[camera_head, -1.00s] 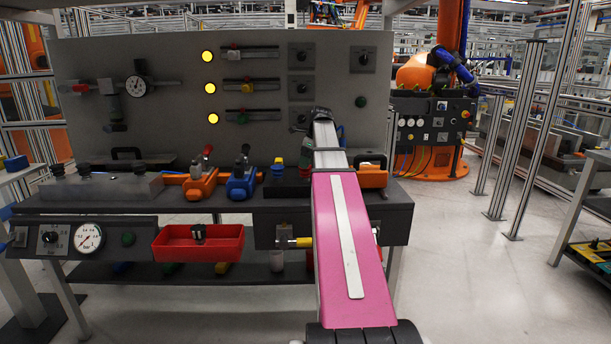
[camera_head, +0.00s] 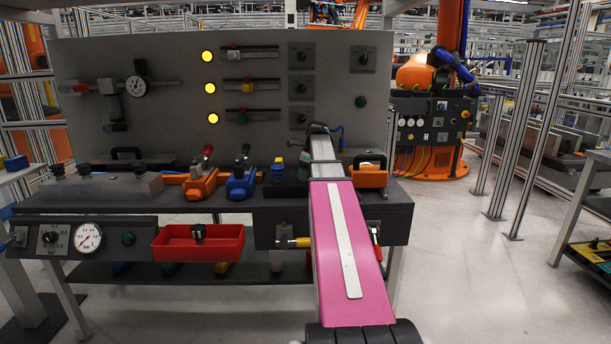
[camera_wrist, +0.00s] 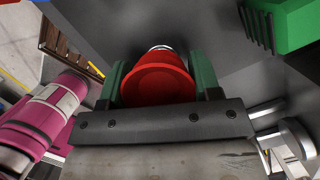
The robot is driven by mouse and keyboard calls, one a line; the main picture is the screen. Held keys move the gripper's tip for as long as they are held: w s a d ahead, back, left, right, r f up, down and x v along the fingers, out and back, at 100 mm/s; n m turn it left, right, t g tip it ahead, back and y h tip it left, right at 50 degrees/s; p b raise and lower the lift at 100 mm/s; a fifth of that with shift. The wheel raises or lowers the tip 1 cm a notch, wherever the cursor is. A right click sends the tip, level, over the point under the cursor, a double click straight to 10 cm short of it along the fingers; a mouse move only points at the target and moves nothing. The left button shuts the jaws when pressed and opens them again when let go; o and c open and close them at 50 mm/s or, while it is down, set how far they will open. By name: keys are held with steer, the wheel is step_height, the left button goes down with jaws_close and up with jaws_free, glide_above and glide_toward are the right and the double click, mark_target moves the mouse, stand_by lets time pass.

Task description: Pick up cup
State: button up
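A red, round, cup-like thing (camera_wrist: 158,82) sits between the two green fingers of my gripper (camera_wrist: 158,86) in the wrist view. The fingers are parted, one on each side of it and very close to its sides. I cannot tell whether they press on it. A pale ring shows at its far end. In the head view my gripper (camera_head: 305,160) is low over the bench top, right of the blue clamp (camera_head: 242,180). My arm hides most of it there, and the red thing cannot be made out.
A grey panel (camera_head: 160,60) stands behind. A red tray (camera_head: 198,243) hangs in front. A green box (camera_wrist: 285,22) shows in the wrist view.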

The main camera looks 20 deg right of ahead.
steer(key=shift+r, duration=0.15)
steer(key=shift+r, duration=0.6)
steer(key=r, duration=0.1)
steer(key=a+r, duration=0.1)
steer(key=r, duration=0.1)
steer(key=shift+s+r, duration=0.1)
steer(key=s+a+r, duration=0.2)
steer(key=a+r, duration=0.4)
steer(key=a, duration=0.4)
steer(key=shift+s+a+r, duration=0.15)
steer(key=shift+a+r, duration=0.05)
